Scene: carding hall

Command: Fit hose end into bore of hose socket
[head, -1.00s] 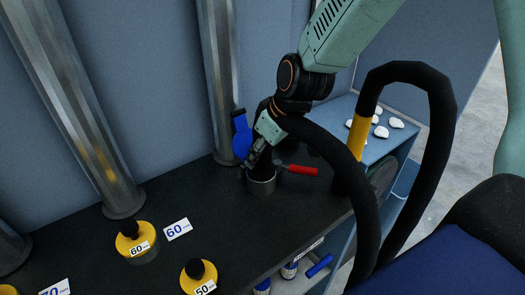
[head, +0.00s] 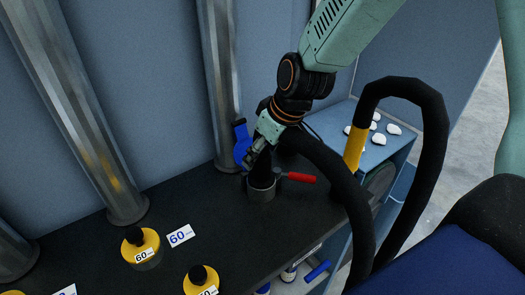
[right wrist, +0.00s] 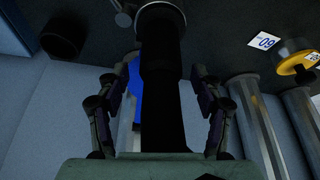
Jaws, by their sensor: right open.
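The hose socket (head: 262,192) is a short grey metal cup on the dark bench top, with a red-handled lever (head: 300,178) at its right side. The black hose end (head: 262,172) stands about upright with its lower tip inside the socket's rim; how deep it sits is hidden. My right gripper (head: 252,157) is open just above the socket, its fingers around the hose. In the right wrist view the hose (right wrist: 162,90) runs between the spread fingers to the socket ring (right wrist: 160,14), with gaps on both sides. My left gripper is out of view.
Yellow-topped plugs (head: 140,248) and a "60" card (head: 180,236) are at left. The hose loops right, with a yellow sleeve (head: 355,148). White lumps (head: 378,138) lie on a side shelf.

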